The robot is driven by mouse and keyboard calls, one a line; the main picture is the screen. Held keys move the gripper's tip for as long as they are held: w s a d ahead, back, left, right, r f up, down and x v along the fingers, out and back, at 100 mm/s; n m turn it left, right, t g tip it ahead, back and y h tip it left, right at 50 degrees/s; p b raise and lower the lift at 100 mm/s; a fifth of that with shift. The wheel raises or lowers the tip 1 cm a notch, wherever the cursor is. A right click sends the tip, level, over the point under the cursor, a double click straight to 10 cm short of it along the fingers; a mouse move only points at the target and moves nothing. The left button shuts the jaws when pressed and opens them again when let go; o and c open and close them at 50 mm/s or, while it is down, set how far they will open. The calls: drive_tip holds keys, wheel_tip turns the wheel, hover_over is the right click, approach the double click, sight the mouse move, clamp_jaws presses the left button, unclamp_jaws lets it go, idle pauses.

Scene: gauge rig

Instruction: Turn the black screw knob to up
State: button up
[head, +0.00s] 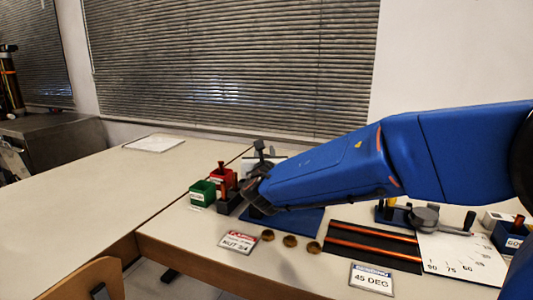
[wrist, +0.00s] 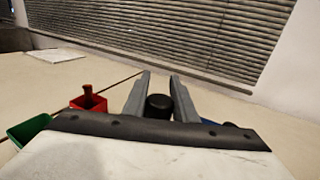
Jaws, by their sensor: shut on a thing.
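The black screw knob (wrist: 159,106) shows in the wrist view as a short dark cylinder between the two grey fingers of my gripper (wrist: 160,97). My gripper is shut on it. The knob's lower part is hidden behind the gripper body, and I cannot read which way the knob points. In the head view my gripper (head: 257,193) is low over the blue base plate (head: 300,221), and my blue arm hides the knob. A dark grey upright part (head: 260,148) rises just behind my gripper.
Left of my gripper stand a green bin (head: 203,192), a red bin (head: 219,180) and a dark bin (head: 231,207). In front are a NUT 3/4 sign (head: 238,243) and brass nuts (head: 290,241). Orange rods (head: 375,245) and an angle plate (head: 463,262) lie right. The left table is mostly clear.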

drive_tip(key=shift+a+n+y, duration=0.15)
drive_tip(key=shift+n+y, duration=0.35)
drive_tip(key=shift+y, duration=0.3)
drive_tip(key=o, duration=1)
drive_tip(key=shift+o, duration=0.2)
drive_tip(key=shift+s, duration=0.1)
drive_tip(key=s+d, duration=0.2)
drive_tip(key=s, duration=1.5)
drive_tip(key=shift+d, duration=0.2)
drive_tip(key=shift+s, duration=0.1)
